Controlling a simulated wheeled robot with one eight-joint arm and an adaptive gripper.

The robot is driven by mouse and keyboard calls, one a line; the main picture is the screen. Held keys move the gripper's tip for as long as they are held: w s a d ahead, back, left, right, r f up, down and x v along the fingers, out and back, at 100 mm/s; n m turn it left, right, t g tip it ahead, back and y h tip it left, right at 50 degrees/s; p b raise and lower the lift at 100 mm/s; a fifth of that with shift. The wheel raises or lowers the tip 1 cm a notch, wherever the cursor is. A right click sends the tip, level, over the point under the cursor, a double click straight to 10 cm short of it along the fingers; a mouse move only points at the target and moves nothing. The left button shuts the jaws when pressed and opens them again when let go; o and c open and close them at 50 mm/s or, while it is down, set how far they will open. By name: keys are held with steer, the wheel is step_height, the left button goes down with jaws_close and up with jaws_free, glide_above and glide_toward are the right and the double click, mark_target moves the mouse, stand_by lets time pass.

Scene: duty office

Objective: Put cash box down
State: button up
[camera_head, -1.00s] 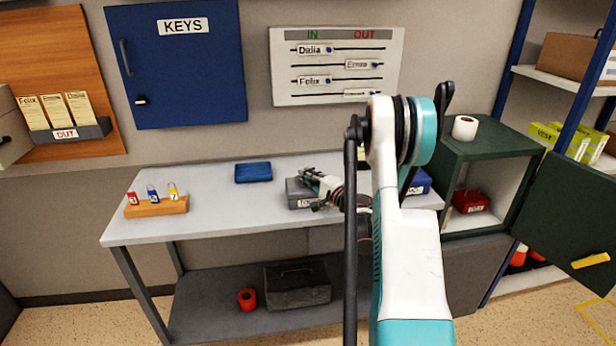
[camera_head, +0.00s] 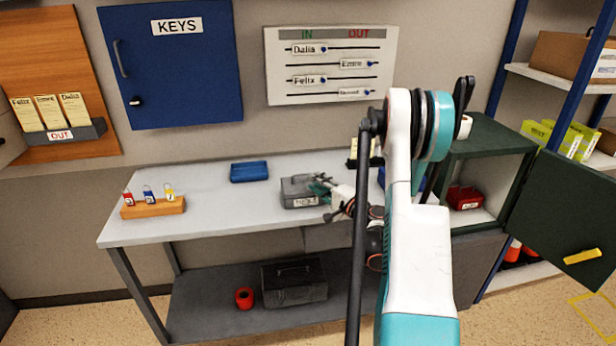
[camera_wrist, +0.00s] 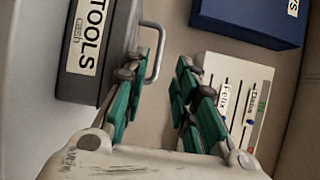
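A grey box (camera_head: 299,192) with a top handle stands upright on the right half of the table. In the wrist view the box (camera_wrist: 98,55) has a label reading "TOOLS" with a small "cash" beside it. My gripper (camera_head: 322,186) is at the box's right side in the head view. In the wrist view my gripper (camera_wrist: 160,75) has its green fingers spread with an empty gap between them. The box's handle is close by the left finger, which partly covers it; I cannot tell whether they touch.
The table (camera_head: 220,212) also bears a blue case (camera_head: 249,172) and a wooden key-tag block (camera_head: 153,208). A dark toolbox (camera_head: 294,283) and a red roll (camera_head: 244,299) are on the lower shelf. An open green safe (camera_head: 490,150) at right holds a red box (camera_head: 465,198).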

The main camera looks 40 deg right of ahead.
steer(key=s+b, duration=0.2)
steer(key=s, duration=0.2)
steer(key=shift+s+a, duration=0.1)
steer(key=shift+s, duration=0.1)
